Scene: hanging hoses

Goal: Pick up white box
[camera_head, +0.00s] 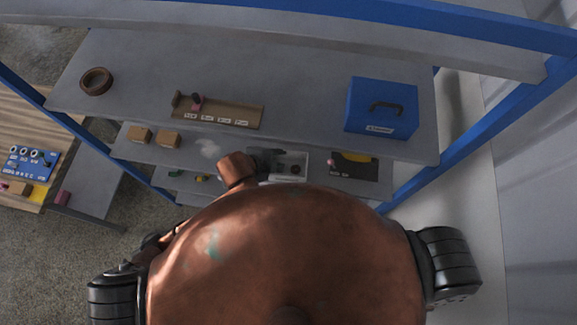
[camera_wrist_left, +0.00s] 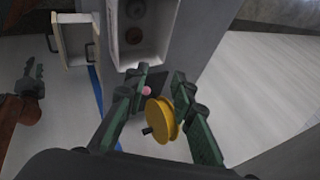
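The white box (camera_head: 291,165) stands on a lower shelf in the head view, open at the top with dark round things inside. It also shows at the top of the left wrist view (camera_wrist_left: 138,32), beyond my fingertips and cut by the frame edge. My left gripper (camera_head: 264,158) is at the box's left side in the head view; whether it touches is unclear. In the left wrist view its green fingers (camera_wrist_left: 157,77) are spread apart with no box between them. A dark green gripper on a copper link (camera_wrist_left: 33,80), seemingly my right, shows at the left.
A black tray with a yellow disc (camera_head: 354,166) lies right of the white box. The upper shelf (camera_head: 300,70) overhangs it and holds a blue toolbox (camera_head: 381,108), a wooden tray (camera_head: 217,110) and a brown ring (camera_head: 96,81).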

